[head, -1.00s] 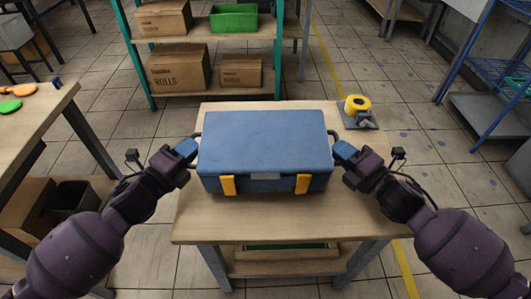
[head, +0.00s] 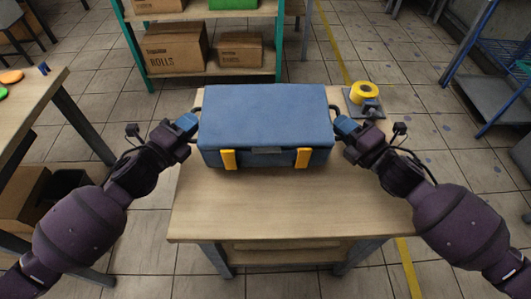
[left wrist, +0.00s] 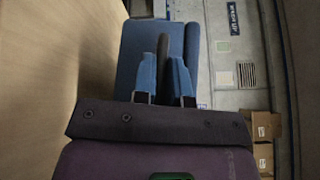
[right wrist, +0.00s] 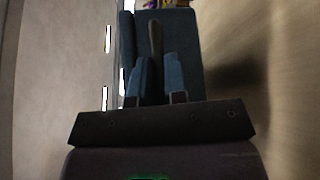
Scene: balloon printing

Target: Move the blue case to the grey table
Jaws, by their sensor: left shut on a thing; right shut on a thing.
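The blue case (head: 265,115), closed, with two yellow latches facing me, is over the back half of a wood-topped table (head: 290,205). I cannot tell whether its underside touches the tabletop. My left gripper (head: 188,123) is shut on the dark handle at the case's left end; the left wrist view shows the handle between the fingers (left wrist: 167,75). My right gripper (head: 343,125) is shut on the handle at the right end, also seen between the fingers in the right wrist view (right wrist: 158,78). No table with a clearly grey top is in view.
A yellow tape roll (head: 364,92) on a grey holder stands at the table's back right corner. A green-framed shelf (head: 203,78) with cardboard boxes is behind. Another wooden table (head: 30,110) is at left and a blue rack (head: 490,75) at right. The table's front half is bare.

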